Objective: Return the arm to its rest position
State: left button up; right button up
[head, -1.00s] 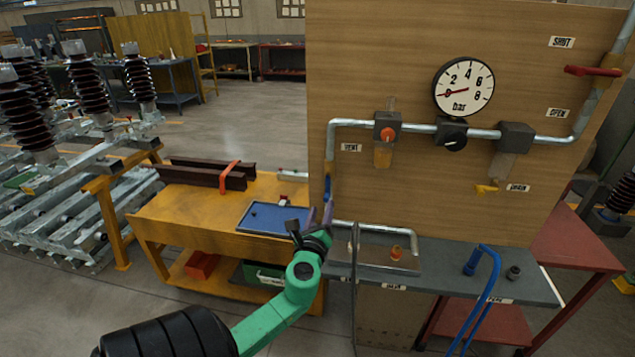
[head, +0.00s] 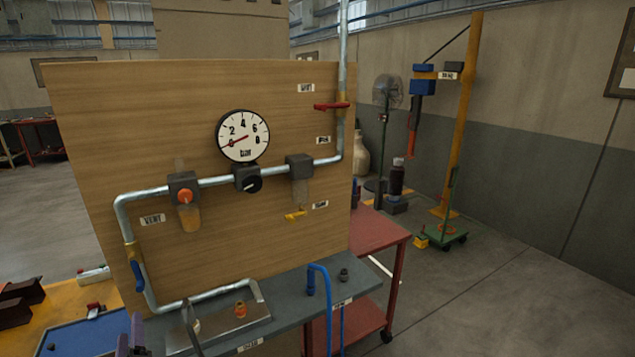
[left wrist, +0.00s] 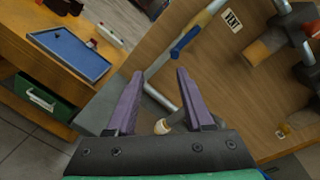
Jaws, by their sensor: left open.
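My left gripper (head: 130,335) shows only as purple fingertips at the bottom left edge of the head view; the rest of that arm is out of frame there. In the left wrist view the two purple fingers of the left gripper (left wrist: 155,95) stand apart with nothing between them. The gripper is in front of the lower left of the wooden panel (head: 90,180), near the pipe with the blue handle (head: 137,275). The blue handle also shows in the left wrist view (left wrist: 185,42). My right gripper is not in view.
A grey shelf (head: 290,290) with a blue hose (head: 325,285) juts out below. A blue tray (head: 85,335) lies at left.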

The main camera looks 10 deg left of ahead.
pick_arm(q)
jog(key=s+d+f+n+g+h, duration=0.2)
jog(key=s+f+n+g+h, duration=0.15)
jog(key=f+n, duration=0.45)
jog(key=s+d+f+n+g+h, duration=0.3)
jog(key=d+f+n+h, duration=0.1)
jog(key=d, duration=0.4)
jog(key=s+d+f+n+g+h, duration=0.3)
jog(key=d+n+h, duration=0.1)
jog(key=d, duration=0.5)
jog(key=s+f+g, duration=0.1)
jog(key=s+f, duration=0.1)
jog(key=f, duration=1.1)
jog(key=s+f, duration=0.2)
jog(key=f, duration=1)
jog(key=s+a+f+g, duration=0.1)
jog(key=s+a+f, duration=0.2)
jog(key=s+f, duration=1)
jog(key=s, duration=0.3)
jog(key=shift+w, duration=0.1)
